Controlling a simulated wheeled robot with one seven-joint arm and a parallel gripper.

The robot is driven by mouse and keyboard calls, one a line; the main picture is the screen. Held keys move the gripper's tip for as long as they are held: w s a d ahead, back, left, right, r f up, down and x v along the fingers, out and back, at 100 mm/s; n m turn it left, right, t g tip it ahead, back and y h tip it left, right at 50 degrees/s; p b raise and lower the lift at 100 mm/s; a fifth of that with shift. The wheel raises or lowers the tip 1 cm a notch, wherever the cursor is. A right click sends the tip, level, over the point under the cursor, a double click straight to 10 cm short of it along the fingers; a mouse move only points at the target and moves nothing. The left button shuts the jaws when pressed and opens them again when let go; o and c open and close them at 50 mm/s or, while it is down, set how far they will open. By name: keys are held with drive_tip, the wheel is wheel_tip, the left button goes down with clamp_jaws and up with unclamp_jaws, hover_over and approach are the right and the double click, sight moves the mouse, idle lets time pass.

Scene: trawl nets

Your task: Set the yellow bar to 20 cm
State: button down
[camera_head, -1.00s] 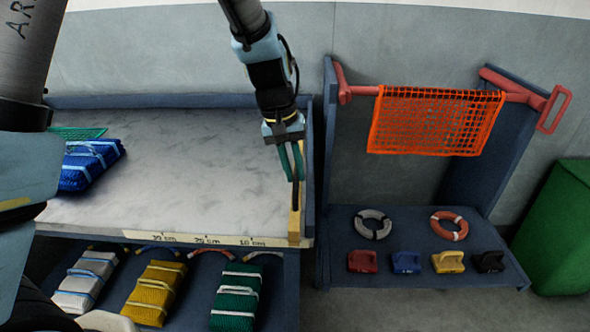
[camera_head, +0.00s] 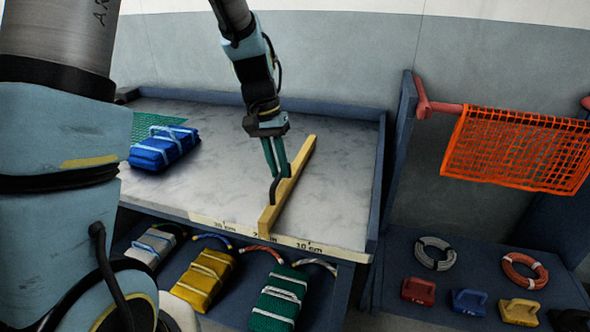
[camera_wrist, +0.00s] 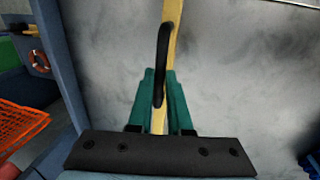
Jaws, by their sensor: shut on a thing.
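The yellow bar (camera_head: 298,165) lies on the marbled tabletop, running from back to front. Its front end is at the 20 cm label on the scale strip (camera_head: 290,243) and partly covers that label. My gripper (camera_head: 277,172) is shut on the bar's black handle (camera_head: 274,190). In the wrist view the green fingers of my gripper (camera_wrist: 160,80) sit either side of the black handle (camera_wrist: 163,50), with the yellow bar (camera_wrist: 172,12) beneath. The exact contact at the fingertips is partly hidden.
A blue net bundle (camera_head: 163,148) and a green net (camera_head: 150,128) lie at the left of the tabletop. The table's raised right edge (camera_head: 377,180) is apart from the bar. An orange net (camera_head: 515,148) hangs on a rack to the right. Bundles fill the shelf below.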

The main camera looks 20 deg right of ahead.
drive_tip(key=shift+w, duration=0.1)
drive_tip(key=c, duration=0.8)
unclamp_jaws()
drive_tip(key=shift+c, duration=0.2)
drive_tip(key=shift+r, duration=0.1)
wheel_tip(320, 180, up, 10)
drive_tip(key=w+a+b, duration=0.1)
drive_tip(key=shift+w+a+r, duration=0.15)
drive_tip(key=shift+a+r, duration=0.1)
drive_tip(key=shift+a, duration=0.1)
drive_tip(key=s+a+f+n+t, duration=0.1)
drive_tip(key=s+a+f+n, duration=0.1)
drive_tip(key=a, duration=1)
drive_tip(key=s+a+f+n+t+y, duration=0.1)
drive_tip(key=s+a+f+n+t, duration=0.1)
drive_tip(key=a+f, duration=0.5)
drive_tip(key=s+a+n, duration=0.1)
drive_tip(key=a+n, duration=0.1)
drive_tip(key=a, duration=0.3)
drive_tip(key=shift+s+n+p, duration=0.15)
drive_tip(key=shift+n+p, duration=0.15)
